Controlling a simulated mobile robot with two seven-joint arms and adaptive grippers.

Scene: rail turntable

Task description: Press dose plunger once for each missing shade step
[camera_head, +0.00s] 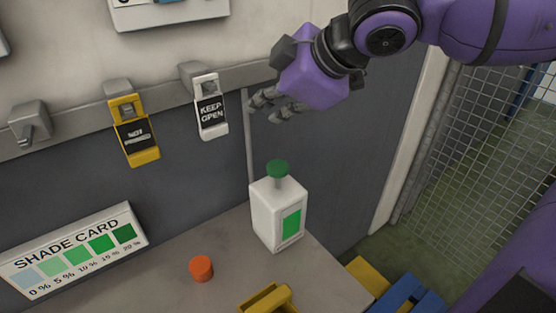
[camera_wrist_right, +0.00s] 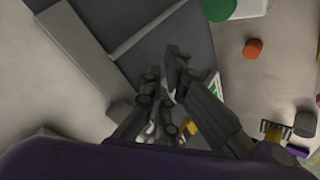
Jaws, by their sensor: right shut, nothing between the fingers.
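The dose bottle (camera_head: 268,222) is white, upright near the right edge of the grey counter, with a green patch on its front. Its green plunger (camera_head: 278,168) stands up on a stem. The green plunger top (camera_wrist_right: 218,8) and part of the bottle also show at the top of the right wrist view. The shade card (camera_head: 72,252) leans at the left, with several swatches from pale blue to dark green, marked 0 % to 20 %. My right gripper (camera_head: 277,103) is shut and empty, above and behind the bottle near the wall, apart from it. My left gripper is not in view.
An orange cap (camera_head: 201,268) stands on the counter (camera_head: 160,285), left of the bottle. A yellow object (camera_head: 267,300) is at the front edge. Wire mesh (camera_head: 470,140) stands at the right.

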